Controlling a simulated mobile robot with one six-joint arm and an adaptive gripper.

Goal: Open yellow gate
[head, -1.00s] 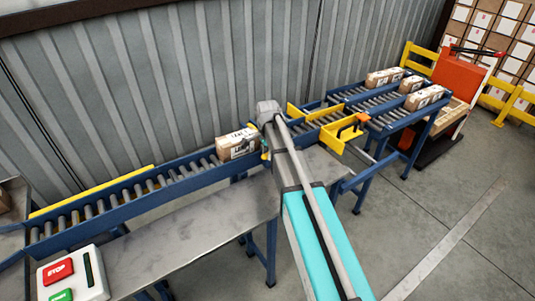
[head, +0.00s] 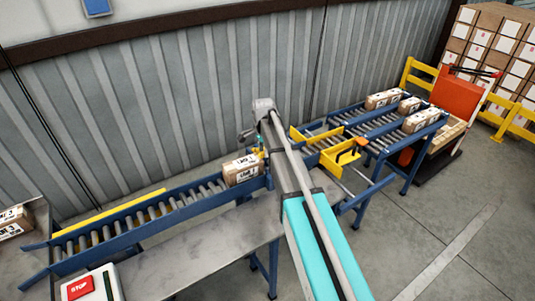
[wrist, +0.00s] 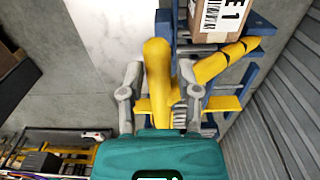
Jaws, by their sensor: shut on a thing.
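In the wrist view, the yellow gate (wrist: 230,62) shows as a slanted bar with black marks, beside a labelled carton (wrist: 222,15). A rounded upright yellow part (wrist: 158,75), seemingly its handle, stands between the grey fingers of my gripper (wrist: 158,100). My gripper is shut on this part; the contact is partly hidden by the fingers. In the head view, my arm covers most of the gate and the gripper. The carton (head: 242,170) sits on the roller conveyor (head: 130,215), just left of my arm.
A metal table (head: 200,250) runs along the conveyor's front, with a STOP button box (head: 92,288) at its left. Several cartons (head: 420,121) lie on the right-hand rollers, beyond yellow guides (head: 340,155). A corrugated wall (head: 190,90) closes the back. Floor is clear at front right.

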